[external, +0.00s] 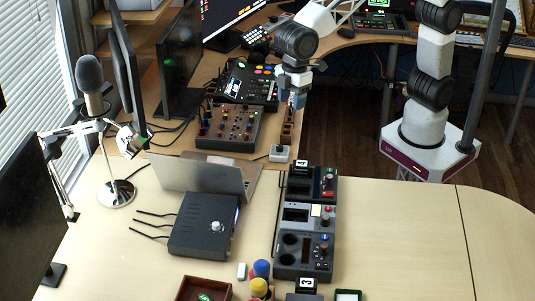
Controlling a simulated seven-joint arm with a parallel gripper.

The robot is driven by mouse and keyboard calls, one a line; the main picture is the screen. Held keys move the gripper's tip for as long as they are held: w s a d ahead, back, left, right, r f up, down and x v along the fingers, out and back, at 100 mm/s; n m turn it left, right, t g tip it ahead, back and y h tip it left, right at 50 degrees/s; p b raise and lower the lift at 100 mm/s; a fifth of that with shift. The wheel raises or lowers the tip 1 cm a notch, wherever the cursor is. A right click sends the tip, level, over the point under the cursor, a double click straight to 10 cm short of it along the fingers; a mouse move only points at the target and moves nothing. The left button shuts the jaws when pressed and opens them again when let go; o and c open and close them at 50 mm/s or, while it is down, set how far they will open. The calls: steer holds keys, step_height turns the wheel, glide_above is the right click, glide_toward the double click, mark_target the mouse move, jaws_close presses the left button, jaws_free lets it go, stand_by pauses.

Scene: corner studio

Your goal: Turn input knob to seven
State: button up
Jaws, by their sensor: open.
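A dark box like an audio interface (195,238) lies on the pale desk, with a light round knob (218,226) on it and cables at its left. Small knobs also show on the black modules (305,240) to its right and on the mixer (228,138) behind. Labels and knob settings are too small to read, so I cannot tell which is the input knob. My gripper (297,102) hangs at the upper middle, right of the mixer and behind the modules. It is open, small in view and apart from the interface; its fingertips are hard to make out.
An open laptop (205,178) stands behind the interface. A microphone (90,75) on a stand and monitors are at the left. A brown tray (203,289) and colored round-topped items (260,270) are at the front. The desk's right side (410,240) is clear.

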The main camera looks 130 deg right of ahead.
steer(key=w+f, duration=0.5)
steer(key=w, duration=0.3)
steer(key=w+f, duration=0.6)
steer(key=w, duration=0.3)
steer(key=n+g, duration=0.1)
glide_toward(217, 222)
steer(key=shift+d+f, duration=0.2)
steer(key=shift+f, duration=0.1)
steer(key=shift+w+f, duration=0.3)
steer(key=shift+f, duration=0.05)
steer(key=shift+f, duration=0.1)
steer(key=shift+s+a+f, duration=0.1)
steer(key=shift+a+f, duration=0.05)
steer(key=shift+f, duration=1.7)
steer(key=shift+a+f, duration=0.15)
steer(key=shift+f, duration=1.75)
steer(key=c, duration=0.9)
